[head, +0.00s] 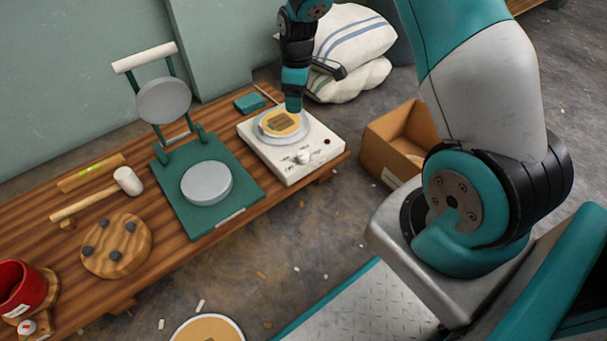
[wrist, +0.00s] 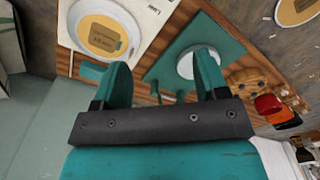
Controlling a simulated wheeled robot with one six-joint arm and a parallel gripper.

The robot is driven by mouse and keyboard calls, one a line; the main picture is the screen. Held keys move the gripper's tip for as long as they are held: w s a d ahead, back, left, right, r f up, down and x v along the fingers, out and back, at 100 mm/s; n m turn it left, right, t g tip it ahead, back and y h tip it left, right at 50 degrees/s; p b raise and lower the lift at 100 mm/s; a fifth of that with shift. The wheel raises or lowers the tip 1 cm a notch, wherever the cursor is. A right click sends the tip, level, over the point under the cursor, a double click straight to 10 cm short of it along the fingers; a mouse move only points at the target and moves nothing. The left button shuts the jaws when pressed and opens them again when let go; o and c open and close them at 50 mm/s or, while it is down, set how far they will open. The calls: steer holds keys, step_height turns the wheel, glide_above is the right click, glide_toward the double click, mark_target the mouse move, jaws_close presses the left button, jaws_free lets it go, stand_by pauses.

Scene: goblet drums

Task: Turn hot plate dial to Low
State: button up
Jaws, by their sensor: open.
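The white hot plate (head: 318,160) stands at the right end of the wooden bench in the head view. Its white dial (head: 303,157) is on the front, with small labels that I cannot read, so its setting is unclear. A tan disc with a dark mark (head: 280,123) lies on the round grey plate. My gripper (head: 293,106) hangs over the back of the hot plate, by the disc. In the wrist view my gripper (wrist: 163,70) is open and empty between its fingers. The hot plate (wrist: 146,14) shows there at the top left; its dial is out of view.
A green press (head: 240,185) with a grey disc stands left of the hot plate. A teal block (head: 250,103) and a thin rod lie behind it. A mallet (head: 128,181), a wooden round and a red cup are further left. A cardboard box (head: 395,140) sits on the floor at right.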

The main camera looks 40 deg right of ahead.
steer(key=b, duration=0.2)
glide_above(303, 155)
step_height(303, 155, down, 6)
step_height(303, 155, down, 17)
steer(key=b, duration=0.9)
steer(key=shift+f, duration=0.1)
steer(key=shift+c, duration=0.5)
steer(key=c, duration=0.8)
